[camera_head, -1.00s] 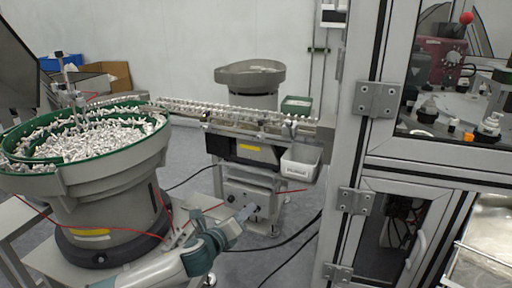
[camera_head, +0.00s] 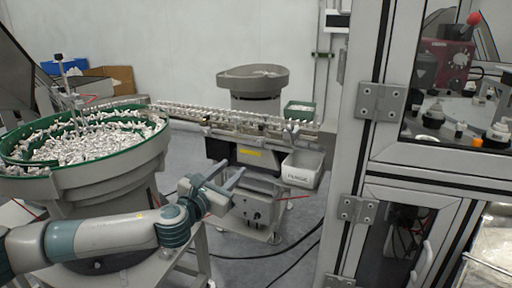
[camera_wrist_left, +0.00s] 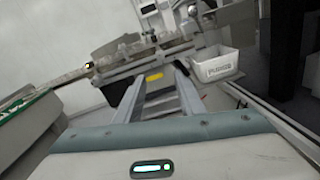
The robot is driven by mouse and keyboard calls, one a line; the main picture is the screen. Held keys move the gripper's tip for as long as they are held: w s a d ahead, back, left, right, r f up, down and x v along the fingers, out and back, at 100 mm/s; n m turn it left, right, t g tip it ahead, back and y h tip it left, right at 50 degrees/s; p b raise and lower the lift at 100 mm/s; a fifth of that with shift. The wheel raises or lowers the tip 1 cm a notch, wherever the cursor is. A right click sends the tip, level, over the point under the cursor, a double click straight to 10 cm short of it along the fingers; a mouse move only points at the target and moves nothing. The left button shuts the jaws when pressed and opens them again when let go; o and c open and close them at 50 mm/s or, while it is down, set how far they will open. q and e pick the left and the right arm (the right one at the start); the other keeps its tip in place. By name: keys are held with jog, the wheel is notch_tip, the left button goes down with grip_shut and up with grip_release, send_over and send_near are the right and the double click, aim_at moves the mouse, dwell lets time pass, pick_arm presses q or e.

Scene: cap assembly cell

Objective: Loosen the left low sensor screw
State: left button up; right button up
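My left gripper (camera_head: 236,184) is in front of the linear feeder track (camera_head: 228,114), a little below it and near its yellow-labelled drive unit (camera_head: 249,152). In the left wrist view the two fingers of the left gripper (camera_wrist_left: 160,82) stand apart with nothing between them, pointing toward the track (camera_wrist_left: 150,62). The sensor screw is too small to make out in either view. My right gripper is not in view.
A white bin (camera_head: 302,168) hangs at the right end of the track. A bowl feeder (camera_head: 100,185) full of small parts stands at left, beside my left arm. A framed machine cabinet (camera_head: 352,165) stands at right. Dark cables lie on the floor.

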aim_at(258, 144)
pick_arm(q)
jog(key=shift+w, duration=0.1)
jog(key=p+x, duration=0.1)
jog(key=x, duration=1.6)
jog(key=shift+w, duration=0.15)
grip_shut()
